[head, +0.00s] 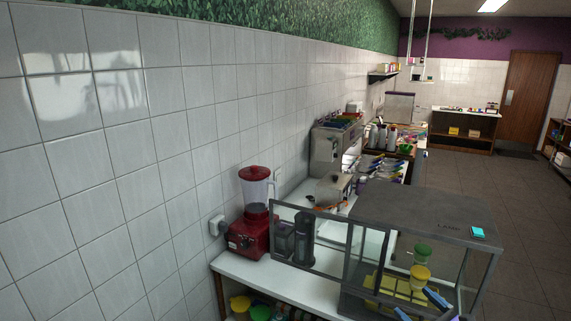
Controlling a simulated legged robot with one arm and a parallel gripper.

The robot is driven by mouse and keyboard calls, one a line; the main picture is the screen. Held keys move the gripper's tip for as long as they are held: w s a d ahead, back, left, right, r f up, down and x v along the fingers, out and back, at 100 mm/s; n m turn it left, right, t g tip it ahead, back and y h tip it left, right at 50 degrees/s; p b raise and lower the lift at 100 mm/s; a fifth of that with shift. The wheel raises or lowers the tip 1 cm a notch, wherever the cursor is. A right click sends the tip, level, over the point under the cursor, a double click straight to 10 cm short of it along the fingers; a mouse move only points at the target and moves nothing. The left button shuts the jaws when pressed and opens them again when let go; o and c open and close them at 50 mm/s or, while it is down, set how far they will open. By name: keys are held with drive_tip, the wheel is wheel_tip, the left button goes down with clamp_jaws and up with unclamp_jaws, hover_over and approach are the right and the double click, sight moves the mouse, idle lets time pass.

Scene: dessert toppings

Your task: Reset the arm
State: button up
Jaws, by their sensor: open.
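My arm and my gripper do not show clearly anywhere in the head view. A grey-topped glass display case (425,212) stands at the lower right on a white counter (290,285). Behind its glass are a green-lidded container (422,252), a yellow-lidded container (420,272) and a yellow tray (385,283). Blue-ended items (437,298) show at the bottom edge, partly cut off; I cannot tell what they are.
A red blender (250,232) stands on the counter against the white tiled wall (120,150). A metal machine (332,150) and several bottles (385,135) stand further back. A cyan-screened device (478,232) lies on the case. The tiled floor (500,190) at right is clear up to a wooden door (525,95).

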drive_tip(key=s+a+r+n+g+y, duration=0.1)
drive_tip(key=a+r+n+g+y, duration=0.2)
drive_tip(key=a+n, duration=0.35)
drive_tip(key=s+a+r+n+g+y, duration=0.1)
drive_tip(key=a+r+n+g+y, duration=0.15)
drive_tip(key=a, duration=0.75)
drive_tip(key=s+a+r+n+g, duration=0.2)
drive_tip(key=s+a+n+g, duration=0.8)
drive_tip(key=a, duration=0.5)
drive_tip(key=s+d+f+n+g+h+b, duration=0.15)
drive_tip(key=s+n+h, duration=0.25)
drive_tip(key=s, duration=0.5)
drive_tip(key=s+f+n+g+h, duration=0.3)
drive_tip(key=s+n+h, duration=0.1)
drive_tip(key=s, duration=0.5)
drive_tip(key=s+d+n+t+h, duration=0.1)
drive_tip(key=s+d+h, duration=0.3)
drive_tip(key=s+d, duration=0.1)
drive_tip(key=shift+d+n, duration=0.3)
drive_tip(key=shift+d, duration=0.6)
drive_tip(key=shift+h, duration=0.25)
drive_tip(key=shift+c, duration=0.3)
